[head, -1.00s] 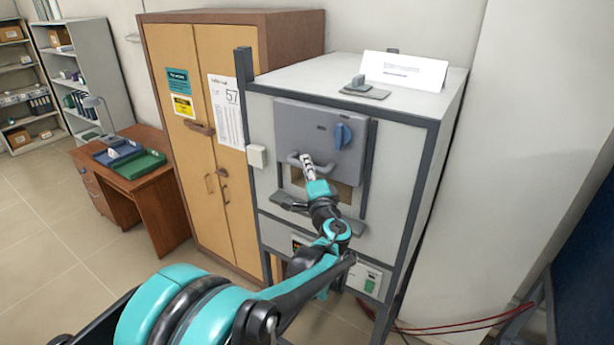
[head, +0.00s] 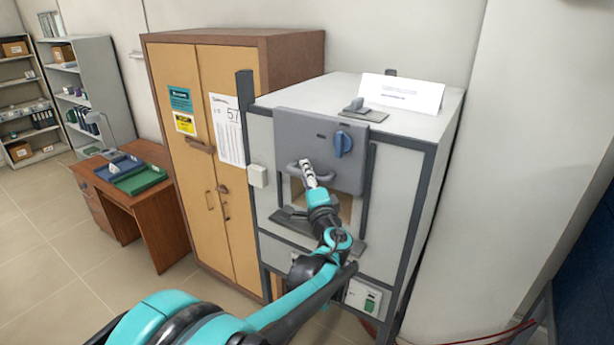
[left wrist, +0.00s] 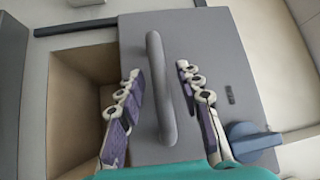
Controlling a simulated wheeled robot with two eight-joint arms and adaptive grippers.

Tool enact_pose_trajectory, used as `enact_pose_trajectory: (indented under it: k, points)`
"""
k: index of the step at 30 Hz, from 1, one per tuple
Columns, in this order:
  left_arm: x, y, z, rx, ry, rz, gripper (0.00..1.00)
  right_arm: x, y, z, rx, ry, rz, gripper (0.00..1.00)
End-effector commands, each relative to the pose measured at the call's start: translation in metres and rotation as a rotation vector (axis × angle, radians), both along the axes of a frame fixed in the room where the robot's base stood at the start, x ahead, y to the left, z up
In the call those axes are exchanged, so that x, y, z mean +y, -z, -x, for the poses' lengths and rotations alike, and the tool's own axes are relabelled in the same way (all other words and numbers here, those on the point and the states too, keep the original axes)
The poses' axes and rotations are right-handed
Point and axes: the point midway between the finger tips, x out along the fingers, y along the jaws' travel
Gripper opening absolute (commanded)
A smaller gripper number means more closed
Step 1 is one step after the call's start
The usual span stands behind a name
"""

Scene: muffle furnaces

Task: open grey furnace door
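The grey furnace door (head: 318,140) is a flat panel with a blue knob (head: 343,144) and a bar handle (head: 300,170). It is raised part way, and the tan chamber opening (head: 342,207) shows below it. My left gripper (head: 309,175) is at the handle. In the left wrist view my left gripper's fingers (left wrist: 162,105) stand apart on either side of the handle (left wrist: 160,85), with visible gaps beside the bar; contact is not clear. The opening (left wrist: 80,105) shows beside the door (left wrist: 220,50) there. My right gripper is not in view.
The furnace (head: 405,185) has a white card (head: 400,92) and a small grey piece on top. A wooden cabinet (head: 225,150) stands close on its left, and a desk (head: 140,205) with trays is farther left. Floor is clear in front of the desk.

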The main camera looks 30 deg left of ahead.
Motion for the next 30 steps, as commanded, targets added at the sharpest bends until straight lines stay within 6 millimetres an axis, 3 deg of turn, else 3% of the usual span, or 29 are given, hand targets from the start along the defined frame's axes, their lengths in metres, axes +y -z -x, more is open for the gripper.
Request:
enact_pose_trajectory:
  k: [8, 21, 30]
  points:
    - [-0.014, 0.002, 0.013, 0.0, 0.003, -0.001, 0.36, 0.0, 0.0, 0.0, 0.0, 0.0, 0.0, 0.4]
    - [-0.074, 0.015, 0.076, -0.001, 0.004, 0.0, 0.36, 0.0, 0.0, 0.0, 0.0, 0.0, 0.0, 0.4]
    - [-0.082, 0.017, 0.086, 0.0, 0.0, 0.0, 0.36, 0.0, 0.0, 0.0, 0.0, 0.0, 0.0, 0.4]
